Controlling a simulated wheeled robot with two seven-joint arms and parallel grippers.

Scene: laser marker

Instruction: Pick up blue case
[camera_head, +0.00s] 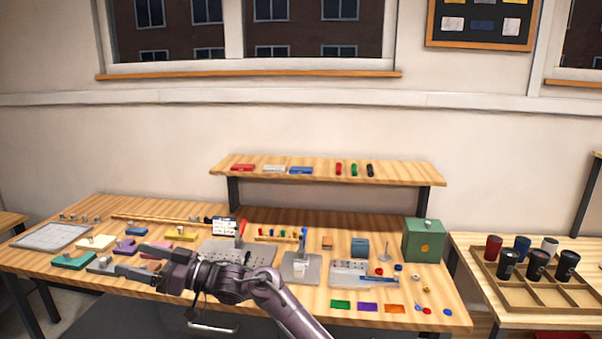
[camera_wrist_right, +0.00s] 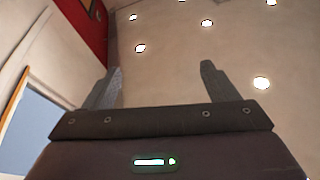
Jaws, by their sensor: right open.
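A flat blue case (camera_head: 301,170) lies on the raised wooden shelf, to the right of a white case (camera_head: 274,168) and a red case (camera_head: 243,167). My right gripper (camera_head: 130,259) is low over the left front part of the table, far to the left of and below the shelf in the picture. Its fingers are apart and point left. In the right wrist view the open jaws (camera_wrist_right: 158,88) are empty, with only ceiling lights and wall beyond. The blue case does not show in that view. My left gripper is not in view.
The shelf (camera_head: 400,176) also holds red, green and black small items. A wooden tray (camera_head: 488,280) with several cups stands on the right table.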

